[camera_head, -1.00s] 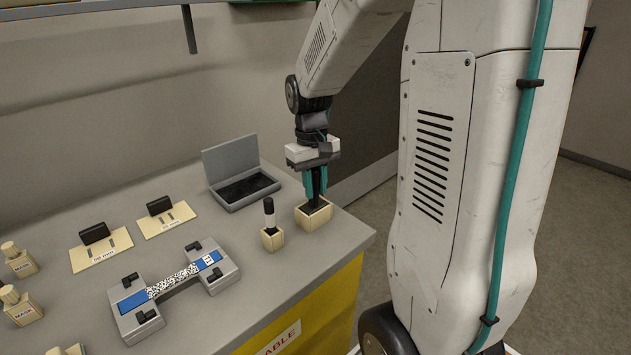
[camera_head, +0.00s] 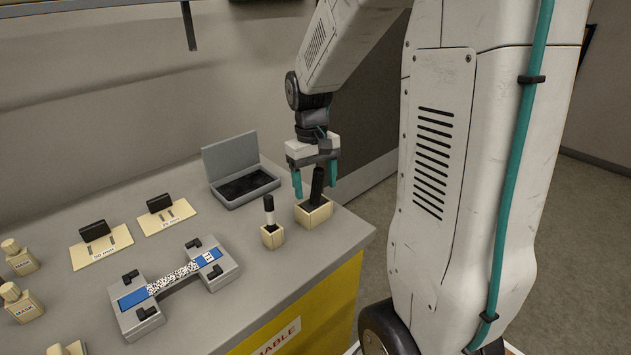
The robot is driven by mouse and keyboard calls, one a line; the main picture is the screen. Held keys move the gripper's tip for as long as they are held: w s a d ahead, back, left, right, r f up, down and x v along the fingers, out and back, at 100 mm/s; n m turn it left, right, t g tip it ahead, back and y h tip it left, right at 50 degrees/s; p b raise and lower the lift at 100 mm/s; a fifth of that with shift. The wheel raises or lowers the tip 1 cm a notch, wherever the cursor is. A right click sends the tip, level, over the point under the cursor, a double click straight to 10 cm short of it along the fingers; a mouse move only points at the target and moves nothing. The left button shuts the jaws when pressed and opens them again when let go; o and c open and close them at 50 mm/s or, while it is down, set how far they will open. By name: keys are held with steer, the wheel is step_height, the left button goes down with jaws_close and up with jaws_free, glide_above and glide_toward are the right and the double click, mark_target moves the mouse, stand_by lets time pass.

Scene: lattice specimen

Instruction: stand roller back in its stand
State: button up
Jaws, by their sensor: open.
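The roller, a black upright cylinder (camera_head: 317,186), stands in a cream box-shaped stand (camera_head: 316,217) near the table's right corner. It leans very slightly or stands upright; I cannot tell which. My gripper (camera_head: 315,182) is open just above the stand, with its teal fingers apart on either side of the roller's upper part. The roller's lower end is hidden inside the stand.
A smaller cream holder (camera_head: 272,237) with a black-and-white stick stands just left of the stand. A grey fixture (camera_head: 176,285) holds a speckled specimen. An open grey case (camera_head: 243,182) lies behind. Cream bottles (camera_head: 20,300) and two cream plates with black blocks (camera_head: 101,246) sit left.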

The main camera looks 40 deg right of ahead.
mark_target(315, 170)
steer(key=shift+w+r, duration=0.15)
steer(key=shift+r, duration=1.1)
steer(key=shift+w+r, duration=0.15)
steer(key=shift+r, duration=1.1)
step_height(315, 170, up, 8)
steer(key=w, duration=0.1)
steer(key=shift+d+f, duration=0.15)
